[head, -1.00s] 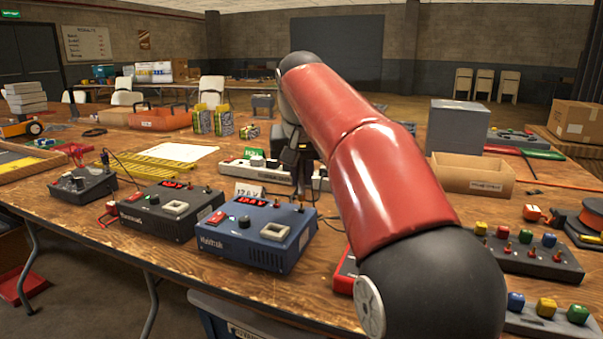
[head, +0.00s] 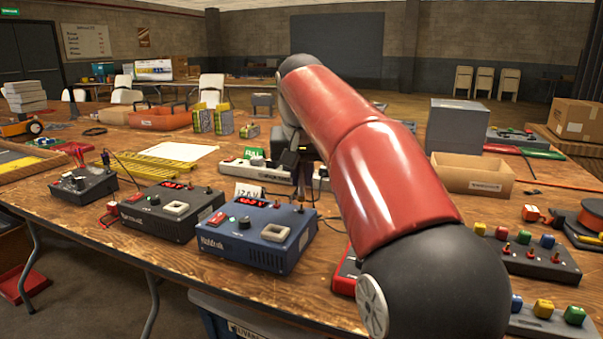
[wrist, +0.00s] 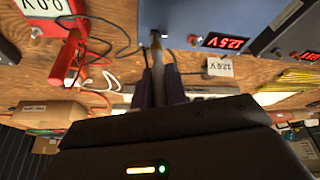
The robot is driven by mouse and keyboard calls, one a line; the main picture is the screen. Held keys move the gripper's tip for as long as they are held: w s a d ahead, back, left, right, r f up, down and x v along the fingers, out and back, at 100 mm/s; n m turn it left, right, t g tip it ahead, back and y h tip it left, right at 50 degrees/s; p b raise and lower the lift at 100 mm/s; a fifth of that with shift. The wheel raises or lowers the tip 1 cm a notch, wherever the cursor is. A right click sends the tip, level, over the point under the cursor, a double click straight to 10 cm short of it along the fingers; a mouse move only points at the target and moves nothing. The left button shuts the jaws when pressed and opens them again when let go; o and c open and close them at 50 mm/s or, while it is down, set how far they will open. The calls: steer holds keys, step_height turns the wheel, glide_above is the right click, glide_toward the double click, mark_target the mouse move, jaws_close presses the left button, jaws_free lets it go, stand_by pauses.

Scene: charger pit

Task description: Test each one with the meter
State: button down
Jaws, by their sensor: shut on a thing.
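A blue power unit (head: 257,235) with a red display stands at the table's front edge; in the wrist view its display (wrist: 227,42) reads about 12.5 V. A black unit (head: 165,210) and a smaller dark unit (head: 83,183) stand to its left. My gripper (wrist: 160,75) is shut on a slim grey probe (wrist: 157,56), whose tip is at a dark post on the blue unit; I cannot tell whether they touch. A red meter (wrist: 70,60) shows in the wrist view, its screen (wrist: 45,7) reading about 0.0 V. My arm hides most of the meter in the head view.
A white card (head: 248,192) with a voltage stands behind the blue unit. A white power strip (head: 245,172) lies farther back. A cardboard tray (head: 472,176) and a panel with colored buttons (head: 525,250) are on the right. Loose cables lie near the meter.

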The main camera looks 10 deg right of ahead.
steer(key=shift+f+b, duration=0.35)
steer(key=shift+f, duration=0.6)
stand_by(1.7)
steer(key=c, duration=1)
jaws_free()
steer(key=shift+r+p, duration=2.2)
steer(key=shift+r, duration=1.55)
